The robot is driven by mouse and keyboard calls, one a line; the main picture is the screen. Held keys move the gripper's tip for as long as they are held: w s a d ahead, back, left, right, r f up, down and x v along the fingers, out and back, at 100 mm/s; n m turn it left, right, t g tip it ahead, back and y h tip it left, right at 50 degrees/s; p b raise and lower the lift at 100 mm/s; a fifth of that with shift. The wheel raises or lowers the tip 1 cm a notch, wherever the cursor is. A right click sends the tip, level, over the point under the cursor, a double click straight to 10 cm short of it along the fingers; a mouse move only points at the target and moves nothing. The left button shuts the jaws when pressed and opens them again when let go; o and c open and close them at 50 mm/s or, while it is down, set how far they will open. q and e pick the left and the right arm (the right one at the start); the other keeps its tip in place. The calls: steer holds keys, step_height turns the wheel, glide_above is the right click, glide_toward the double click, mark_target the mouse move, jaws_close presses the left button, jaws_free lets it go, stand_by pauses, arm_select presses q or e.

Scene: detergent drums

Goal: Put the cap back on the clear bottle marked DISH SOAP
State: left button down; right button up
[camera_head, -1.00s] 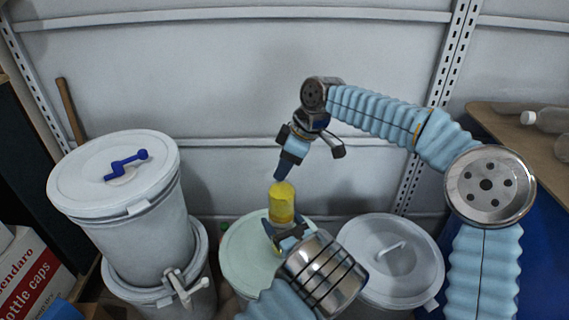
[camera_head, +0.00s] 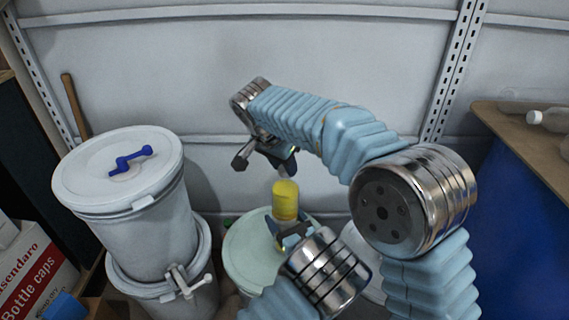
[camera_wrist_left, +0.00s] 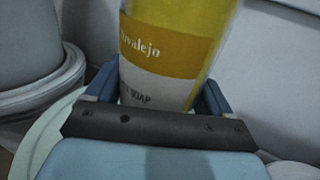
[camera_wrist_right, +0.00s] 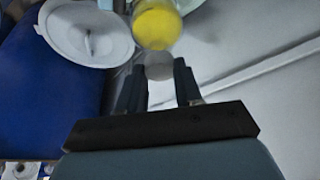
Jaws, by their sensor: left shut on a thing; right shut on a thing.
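The clear bottle (camera_head: 285,200) holds yellow liquid and stands about upright over the pale green lid. My left gripper (camera_head: 283,232) is shut around its lower part. In the left wrist view the bottle (camera_wrist_left: 165,55) shows an orange and white label; "SOAP" is readable, the word before it partly hidden. My right gripper (camera_head: 288,167) is just above the bottle, partly hidden behind its own arm. In the right wrist view a pale grey round thing, seemingly the cap (camera_wrist_right: 158,66), is between its fingertips. The bottle (camera_wrist_right: 157,25) appears just beyond it; I cannot tell whether they touch.
The pale green drum lid (camera_head: 245,262) lies below the bottle. Stacked white drums (camera_head: 130,200) stand at left, a blue crank on the top lid. A bottle caps box (camera_head: 35,270) is at lower left. A brown-topped shelf (camera_head: 510,125) with clear bottles is at right. The wall is close behind.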

steer(key=o, duration=1.1)
steer(key=shift+r, duration=2.25)
steer(key=shift+c, duration=0.3)
